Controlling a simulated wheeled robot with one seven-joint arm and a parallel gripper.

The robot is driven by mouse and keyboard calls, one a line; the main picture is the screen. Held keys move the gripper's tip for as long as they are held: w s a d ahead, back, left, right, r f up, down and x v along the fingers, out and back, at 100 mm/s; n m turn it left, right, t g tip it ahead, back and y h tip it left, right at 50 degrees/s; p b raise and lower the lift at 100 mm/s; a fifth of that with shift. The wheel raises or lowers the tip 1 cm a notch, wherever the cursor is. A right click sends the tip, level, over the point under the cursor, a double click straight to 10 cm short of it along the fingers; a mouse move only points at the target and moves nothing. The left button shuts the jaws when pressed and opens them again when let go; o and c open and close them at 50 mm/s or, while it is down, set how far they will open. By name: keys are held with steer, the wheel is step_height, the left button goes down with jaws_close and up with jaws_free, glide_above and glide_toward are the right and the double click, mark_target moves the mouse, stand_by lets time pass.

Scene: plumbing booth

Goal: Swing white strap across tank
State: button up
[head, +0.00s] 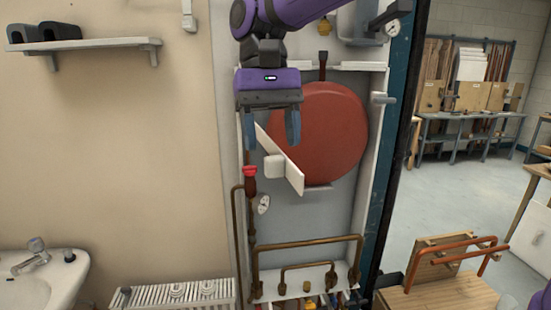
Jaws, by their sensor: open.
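The tank (330,130) is a round red-brown disc shape standing in the grey booth recess. The white strap (291,172) is a flat bar lying diagonally in front of the tank's lower left. It slopes from upper left down to lower right, and a pale knob-like block (274,167) sits on it. My gripper (271,143) points downward in front of the tank's left side, its two fingers spread apart. The strap's upper end passes between or behind the fingers. I cannot tell whether they touch it.
A red-topped valve (250,172) and a small white gauge (264,204) are just left below the strap. Copper pipes (300,243) run along the recess bottom. A white ledge (358,66) and a dark right post (393,160) bound the recess. A wooden bench (440,295) stands lower right.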

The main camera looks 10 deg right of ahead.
mark_target(276, 156)
steer(key=shift+x, duration=1.95)
steer(key=c, duration=1.1)
steer(key=shift+d, duration=0.15)
